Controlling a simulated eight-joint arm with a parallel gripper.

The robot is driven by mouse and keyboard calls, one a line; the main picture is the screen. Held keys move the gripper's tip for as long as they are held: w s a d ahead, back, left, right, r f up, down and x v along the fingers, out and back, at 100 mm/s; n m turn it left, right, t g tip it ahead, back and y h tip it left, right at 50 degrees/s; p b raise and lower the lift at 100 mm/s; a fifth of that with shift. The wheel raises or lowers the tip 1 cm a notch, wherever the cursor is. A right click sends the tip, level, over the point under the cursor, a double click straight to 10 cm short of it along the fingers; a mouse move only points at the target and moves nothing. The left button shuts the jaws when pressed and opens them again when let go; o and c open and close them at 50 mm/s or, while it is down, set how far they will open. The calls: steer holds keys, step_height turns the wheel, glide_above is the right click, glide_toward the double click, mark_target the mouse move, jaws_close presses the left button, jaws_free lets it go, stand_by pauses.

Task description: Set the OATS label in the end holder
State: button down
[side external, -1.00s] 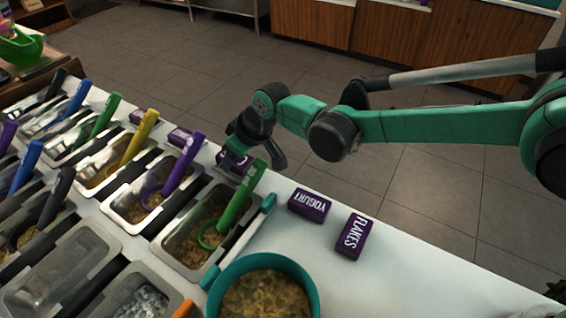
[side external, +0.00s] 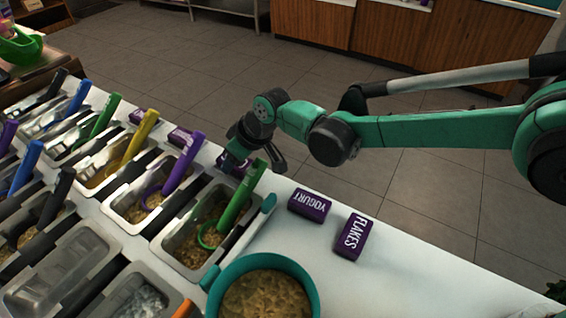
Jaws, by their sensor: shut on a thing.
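My gripper (side external: 240,163) is low over the far edge of the white counter, behind the bin with the green-handled scoop. It is shut on a purple label (side external: 227,160), mostly hidden by the fingers and the scoop handle. The writing on this label cannot be read, so I cannot tell if it is OATS. Two more purple labels, one by the purple scoop (side external: 184,138) and one farther left (side external: 137,116), sit along the same edge. The end holder cannot be made out.
Purple YOGURT (side external: 310,204) and FLAKES (side external: 352,236) labels lie loose on the counter to the right. A teal bowl (side external: 221,279) of topping stands in front. Metal bins with upright scoop handles fill the left.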

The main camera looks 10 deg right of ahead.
jaws_free()
stand_by(0.4)
steer(key=shift+r, duration=4)
